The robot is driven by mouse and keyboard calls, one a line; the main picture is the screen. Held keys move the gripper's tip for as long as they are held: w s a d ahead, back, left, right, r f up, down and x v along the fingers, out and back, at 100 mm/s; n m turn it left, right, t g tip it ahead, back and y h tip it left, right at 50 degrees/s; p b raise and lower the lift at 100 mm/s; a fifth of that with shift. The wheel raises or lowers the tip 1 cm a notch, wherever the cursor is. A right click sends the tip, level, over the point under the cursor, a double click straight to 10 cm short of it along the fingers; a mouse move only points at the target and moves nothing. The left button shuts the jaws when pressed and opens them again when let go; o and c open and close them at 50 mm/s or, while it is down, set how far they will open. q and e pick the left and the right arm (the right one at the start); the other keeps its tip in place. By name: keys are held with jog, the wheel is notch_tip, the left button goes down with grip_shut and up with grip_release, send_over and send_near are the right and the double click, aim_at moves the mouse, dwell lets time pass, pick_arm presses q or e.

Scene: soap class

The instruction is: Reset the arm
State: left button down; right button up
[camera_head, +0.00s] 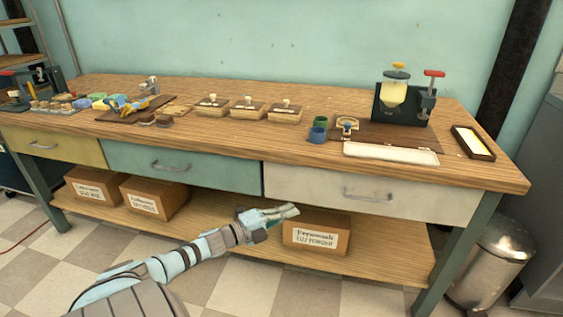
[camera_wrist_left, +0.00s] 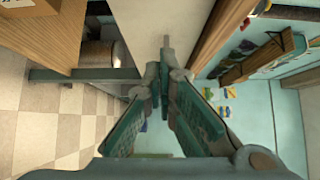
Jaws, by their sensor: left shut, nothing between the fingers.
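My left arm comes in from the bottom left of the head view. Its gripper (camera_head: 284,212) is in front of the workbench, below the white drawer (camera_head: 350,191) and near the cardboard box (camera_head: 318,236) on the lower shelf. In the left wrist view the fingers of the left gripper (camera_wrist_left: 166,72) come together at the tips with nothing between them. My right gripper is in neither view.
The wooden bench top (camera_head: 330,100) carries several soap moulds, a small press (camera_head: 402,96), blue and green cups (camera_head: 318,133) and a white tray (camera_head: 391,153). A metal bin (camera_head: 492,262) stands at the right. The tiled floor in front is clear.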

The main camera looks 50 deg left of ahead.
pick_arm(q)
jog(key=shift+s+a, duration=0.15)
jog(key=shift+s, duration=0.55)
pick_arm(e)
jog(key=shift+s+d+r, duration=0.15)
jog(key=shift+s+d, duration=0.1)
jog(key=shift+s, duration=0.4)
